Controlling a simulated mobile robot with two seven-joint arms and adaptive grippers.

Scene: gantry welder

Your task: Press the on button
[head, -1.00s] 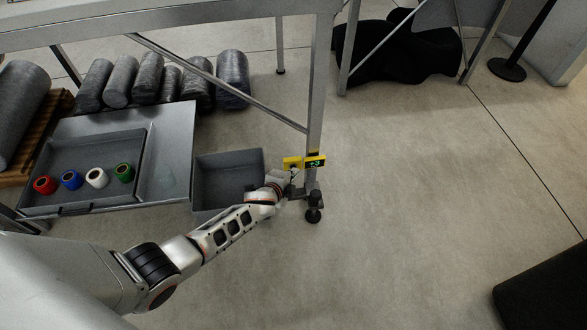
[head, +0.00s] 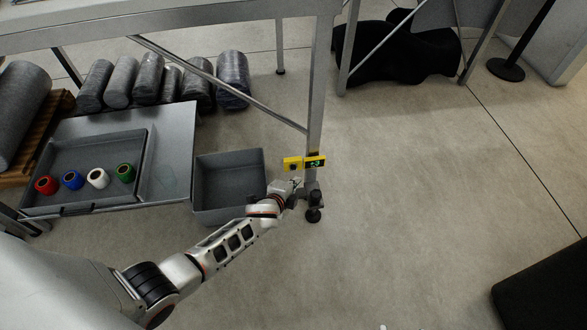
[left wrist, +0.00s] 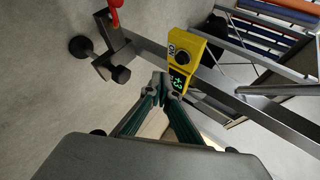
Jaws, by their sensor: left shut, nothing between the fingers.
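A yellow control box (head: 292,163) is on the lower part of the gantry's front leg. In the left wrist view its face carries the word ON and a round black button (left wrist: 183,57). A small display with green characters (head: 315,162) sits beside it; it also shows in the left wrist view (left wrist: 178,82). My left gripper (head: 297,183) is just below the box, apart from it in the head view. In the left wrist view its shut, empty fingertips (left wrist: 162,84) point toward the display, with the button beyond them. My right gripper is not in view.
The gantry leg (head: 316,110) stands on a dark foot (head: 314,214) close to my gripper. A grey bin (head: 228,190) is left of it. A drawer tray (head: 80,150) holds red, blue, white and green rolls. Floor at right is open, with a black block (head: 550,290).

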